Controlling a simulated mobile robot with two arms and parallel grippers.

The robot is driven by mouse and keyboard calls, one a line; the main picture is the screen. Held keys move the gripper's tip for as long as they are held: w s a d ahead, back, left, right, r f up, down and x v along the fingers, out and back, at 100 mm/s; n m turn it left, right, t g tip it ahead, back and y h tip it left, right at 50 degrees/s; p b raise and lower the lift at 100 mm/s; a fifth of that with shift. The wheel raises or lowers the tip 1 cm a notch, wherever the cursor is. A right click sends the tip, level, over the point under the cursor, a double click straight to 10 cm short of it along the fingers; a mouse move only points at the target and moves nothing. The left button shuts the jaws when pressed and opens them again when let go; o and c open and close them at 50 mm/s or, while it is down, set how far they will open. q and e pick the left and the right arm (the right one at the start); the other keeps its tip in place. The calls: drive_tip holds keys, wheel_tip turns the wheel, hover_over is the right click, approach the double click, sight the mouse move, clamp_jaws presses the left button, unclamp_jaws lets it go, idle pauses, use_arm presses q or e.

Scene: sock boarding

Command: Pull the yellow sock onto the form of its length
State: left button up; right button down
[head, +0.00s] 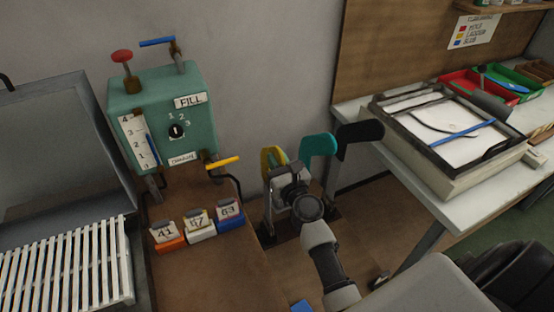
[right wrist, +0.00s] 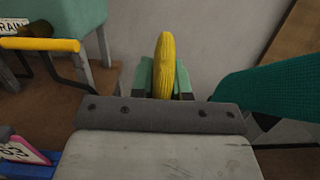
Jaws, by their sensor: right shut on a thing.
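The yellow sock (head: 268,154) shows at the left end of a row of foot shapes in the head view. In the right wrist view the yellow sock (right wrist: 165,62) stands upright as a narrow ribbed shape. My right gripper (right wrist: 165,84) is shut on it, one green fingertip on each side. In the head view my right gripper (head: 279,162) hides the lower part of the sock, and I cannot tell how far a form fills it. A teal knitted foot shape (head: 318,145) and a black one (head: 362,132) stand to its right. My left gripper is not in view.
A green FILL machine (head: 165,100) with levers stands at the left. Numbered blocks, including an orange one (head: 167,236), sit below it. A white slatted rack (head: 65,265) is at far left. A table (head: 450,208) with a shallow tray (head: 440,162) stands at right.

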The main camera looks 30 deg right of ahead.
drive_tip(key=shift+f, duration=0.3)
drive_tip(key=c, duration=1)
unclamp_jaws()
drive_tip(key=shift+s+a+f+b, duration=0.1)
drive_tip(key=shift+s+f+b, duration=0.25)
drive_tip(key=shift+s, duration=1.45)
drive_tip(key=shift+s+a+f+b, duration=0.15)
drive_tip(key=shift+s+b, duration=0.45)
drive_tip(key=shift+s, duration=1.15)
drive_tip(key=shift+s+a+f+b, duration=0.1)
drive_tip(key=shift+s+f+b, duration=0.25)
drive_tip(key=shift+s, duration=1.45)
